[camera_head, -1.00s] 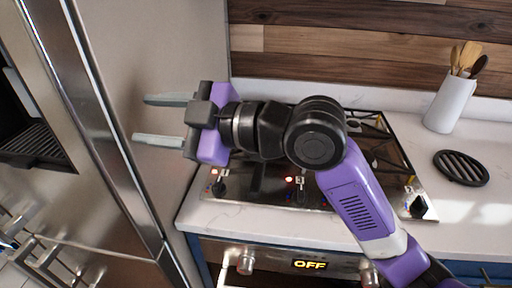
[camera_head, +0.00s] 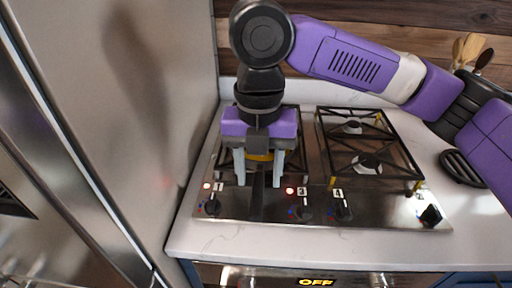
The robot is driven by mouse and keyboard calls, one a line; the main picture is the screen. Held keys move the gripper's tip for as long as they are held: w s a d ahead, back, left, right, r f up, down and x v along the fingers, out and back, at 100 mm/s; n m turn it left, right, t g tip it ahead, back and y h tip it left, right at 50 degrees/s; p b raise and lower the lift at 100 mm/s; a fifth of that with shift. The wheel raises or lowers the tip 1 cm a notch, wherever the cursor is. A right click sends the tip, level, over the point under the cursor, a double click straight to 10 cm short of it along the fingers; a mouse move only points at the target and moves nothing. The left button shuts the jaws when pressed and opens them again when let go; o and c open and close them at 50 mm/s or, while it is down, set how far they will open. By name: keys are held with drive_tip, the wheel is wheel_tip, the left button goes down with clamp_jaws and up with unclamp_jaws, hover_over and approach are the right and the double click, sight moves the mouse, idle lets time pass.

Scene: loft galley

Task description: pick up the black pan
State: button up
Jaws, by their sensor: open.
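The black pan is mostly hidden behind my gripper on the left side of the stove. A dark bar that looks like its handle (camera_head: 258,200) points toward the stove's front edge, between the knobs. My gripper (camera_head: 259,182) is open and points down over the left burners. Its two pale fingers stand apart, one to each side of the line of the dark handle. I cannot tell how far above the handle the fingertips are. Nothing shows held between them.
The stove (camera_head: 360,205) has knobs along its front and black grates (camera_head: 370,150) at right. A steel fridge (camera_head: 60,110) stands close on the left. A round black trivet (camera_head: 458,168) and wooden utensils (camera_head: 468,48) are at right. The front counter strip (camera_head: 300,242) is clear.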

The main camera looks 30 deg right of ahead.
sight(257, 192)
drive_tip(key=shift+w+a+f, duration=0.1)
drive_tip(key=shift+f, duration=3.4)
clamp_jaws()
drive_tip(key=shift+r, duration=0.1)
